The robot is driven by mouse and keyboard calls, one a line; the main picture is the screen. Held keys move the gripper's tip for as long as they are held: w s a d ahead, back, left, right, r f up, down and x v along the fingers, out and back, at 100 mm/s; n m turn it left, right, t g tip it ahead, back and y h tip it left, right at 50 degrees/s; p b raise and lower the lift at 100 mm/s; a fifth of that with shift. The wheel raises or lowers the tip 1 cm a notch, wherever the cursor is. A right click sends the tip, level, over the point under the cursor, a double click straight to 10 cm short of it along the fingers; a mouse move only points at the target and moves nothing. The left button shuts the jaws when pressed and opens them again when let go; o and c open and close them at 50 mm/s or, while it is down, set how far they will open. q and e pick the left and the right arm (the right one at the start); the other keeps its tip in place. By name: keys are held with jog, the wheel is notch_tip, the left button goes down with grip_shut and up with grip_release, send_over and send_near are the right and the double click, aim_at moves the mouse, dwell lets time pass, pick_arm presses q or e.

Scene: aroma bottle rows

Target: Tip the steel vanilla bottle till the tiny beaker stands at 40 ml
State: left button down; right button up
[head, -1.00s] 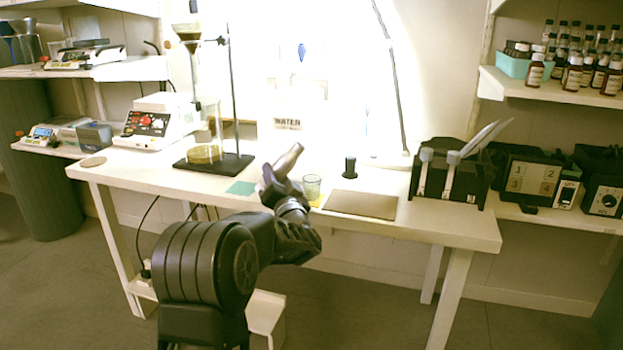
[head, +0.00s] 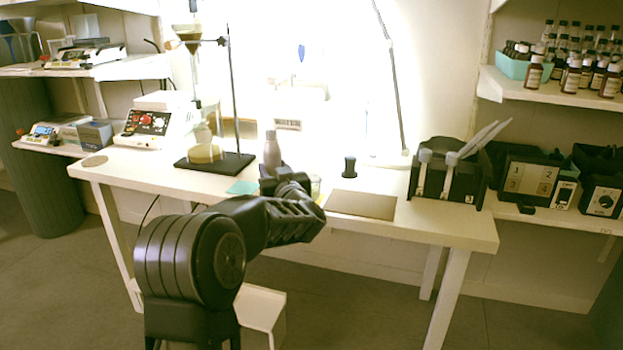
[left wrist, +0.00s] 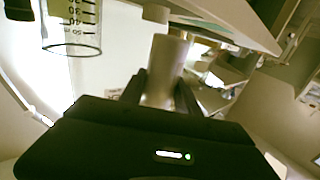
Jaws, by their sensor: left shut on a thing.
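The steel vanilla bottle (head: 272,150) stands upright in my left gripper (head: 284,180), over the table just right of the teal mat. My left gripper is shut on the bottle, which also shows between the fingers in the left wrist view (left wrist: 165,70). The tiny beaker (head: 316,187) is mostly hidden behind my left arm in the head view. The left wrist view shows the clear beaker (left wrist: 73,28) at top left with dark graduation marks. I cannot read its liquid level. My right gripper is out of view.
The teal mat (head: 243,187) lies left of the gripper. Behind it stands a ring stand (head: 236,110) with a funnel. A brown board (head: 362,204) and a small black cylinder (head: 349,166) are right of the beaker. A black holder (head: 447,178) stands farther right.

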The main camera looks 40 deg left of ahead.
pick_arm(q)
jog(key=shift+r, duration=0.15)
jog(key=s+a+r+p, duration=0.3)
jog(key=r+p, duration=0.1)
jog(key=shift+s+a+r, duration=0.15)
jog(key=shift+a+r, duration=0.25)
dwell(0.6)
